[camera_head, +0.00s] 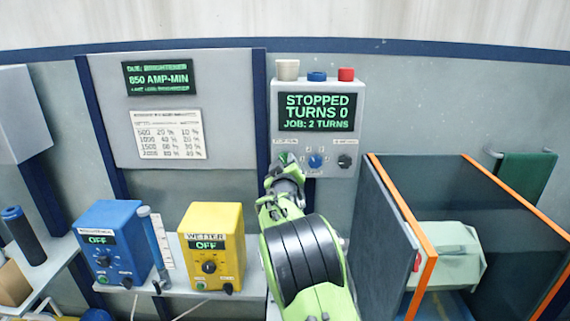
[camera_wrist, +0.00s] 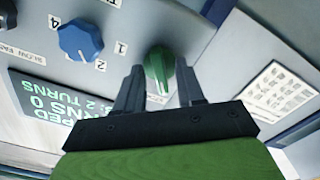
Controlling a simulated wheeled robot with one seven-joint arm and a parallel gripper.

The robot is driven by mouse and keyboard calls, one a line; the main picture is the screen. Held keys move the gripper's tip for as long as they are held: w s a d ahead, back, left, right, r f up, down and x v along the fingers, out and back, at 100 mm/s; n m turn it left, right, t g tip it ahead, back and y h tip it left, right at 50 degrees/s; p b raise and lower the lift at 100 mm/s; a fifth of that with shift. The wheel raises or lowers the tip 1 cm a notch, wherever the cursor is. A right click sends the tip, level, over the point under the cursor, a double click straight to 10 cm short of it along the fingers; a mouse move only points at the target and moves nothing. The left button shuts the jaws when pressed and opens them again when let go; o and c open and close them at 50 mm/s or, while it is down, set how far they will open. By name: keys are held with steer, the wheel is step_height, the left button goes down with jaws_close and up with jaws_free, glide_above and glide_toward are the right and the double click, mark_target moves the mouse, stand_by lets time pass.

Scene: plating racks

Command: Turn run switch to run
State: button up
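The run switch is a green knob (camera_wrist: 159,66) on the grey control box (camera_head: 358,105). In the wrist view it lies between and just beyond my fingertips. In the head view my gripper (camera_head: 284,166) reaches up to the box's lower left and mostly hides the switch. My gripper (camera_wrist: 160,75) has its fingers apart, one on each side of the knob; a narrow gap seems to show, and contact is unclear. The box's display (camera_head: 317,112) reads STOPPED, TURNS 0, JOB: 2 TURNS.
A blue numbered dial (camera_head: 316,161) and a dark knob (camera_head: 344,161) sit right of the switch. Three coloured caps top the box. Blue (camera_head: 113,245) and yellow (camera_head: 212,246) units, both reading OFF, stand lower left.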

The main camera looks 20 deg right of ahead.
jaws_close()
